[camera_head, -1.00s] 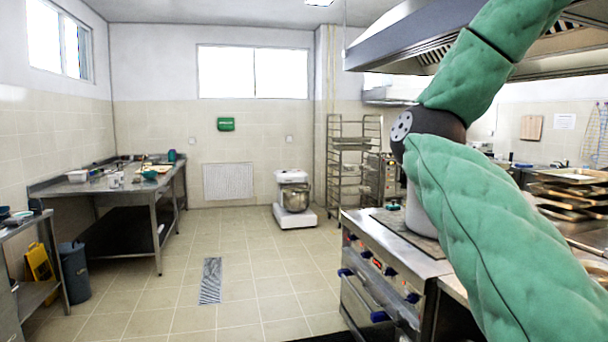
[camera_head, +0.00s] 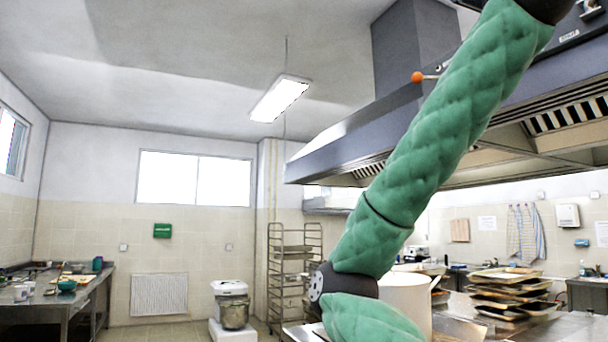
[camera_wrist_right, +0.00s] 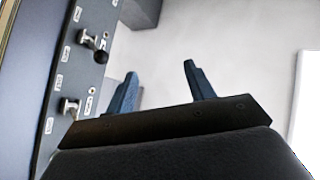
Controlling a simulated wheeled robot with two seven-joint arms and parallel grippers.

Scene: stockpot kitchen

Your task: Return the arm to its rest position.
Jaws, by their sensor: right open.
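My right arm (camera_head: 425,150), in a green padded sleeve, rises from the bottom of the head view to the top right, in front of the extractor hood. Its gripper is outside the head view. In the right wrist view my right gripper (camera_wrist_right: 160,68) has its two blue fingers apart with nothing between them. Behind the fingers is a pale, plain surface. My left arm and gripper are in neither view.
The grey extractor hood (camera_head: 335,140) is close behind the arm. A switch panel (camera_wrist_right: 75,70) is left of the gripper. A white pot (camera_head: 410,300) stands behind the arm's lower part; stacked trays (camera_head: 505,290) are right.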

